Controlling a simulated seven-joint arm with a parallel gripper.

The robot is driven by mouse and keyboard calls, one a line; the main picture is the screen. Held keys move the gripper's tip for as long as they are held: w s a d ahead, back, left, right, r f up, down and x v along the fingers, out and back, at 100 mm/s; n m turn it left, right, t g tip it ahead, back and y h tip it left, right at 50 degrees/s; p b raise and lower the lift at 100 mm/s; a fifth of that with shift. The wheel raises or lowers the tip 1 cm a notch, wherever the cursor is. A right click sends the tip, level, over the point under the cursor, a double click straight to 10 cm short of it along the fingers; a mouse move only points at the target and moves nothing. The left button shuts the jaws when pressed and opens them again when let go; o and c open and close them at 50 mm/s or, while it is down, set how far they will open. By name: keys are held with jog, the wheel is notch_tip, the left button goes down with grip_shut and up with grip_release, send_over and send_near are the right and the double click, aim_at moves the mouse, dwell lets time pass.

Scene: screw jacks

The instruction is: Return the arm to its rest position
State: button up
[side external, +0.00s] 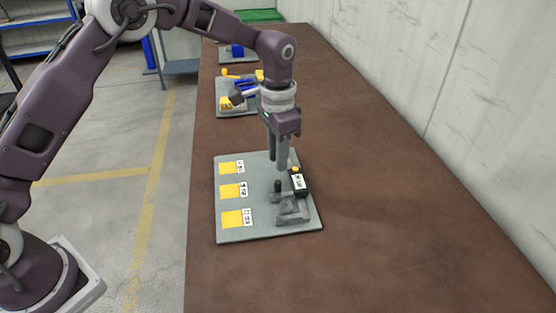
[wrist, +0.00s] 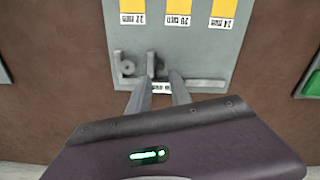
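My gripper (side external: 278,165) points down above the right part of a grey board (side external: 262,185). In the wrist view its two fingers (wrist: 163,80) are spread apart, with nothing held between them. A small black block with a white label and a yellow top (side external: 298,182) stands on the board just below and to the right of the fingertips. In the wrist view grey jack parts (wrist: 127,67) show just beyond the fingers.
Yellow squares with white labels (side external: 231,191) run along the board's left side. Behind, another board carries blue and yellow items (side external: 243,88), close to my arm. A wall (side external: 460,90) borders the brown table (side external: 380,240) on the right. The front and right of the table are clear.

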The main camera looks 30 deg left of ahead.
jog(key=s+a+r+n+t, duration=0.1)
jog(key=s+a+r, duration=0.1)
jog(key=s+r, duration=0.45)
jog(key=s+a+r+n+t, duration=0.1)
jog(key=s+a+r, duration=0.25)
jog(key=r, duration=0.55)
jog(key=s+a+n+t, duration=0.1)
jog(key=s+n, duration=0.1)
jog(key=s, duration=0.9)
jog(key=s+a+r+n+t, duration=0.1)
jog(key=s+a+n+t, duration=0.1)
jog(key=s, duration=0.9)
jog(key=shift+s+a+t, duration=0.2)
jog(key=shift+s+t, duration=0.1)
jog(key=shift+s, duration=0.05)
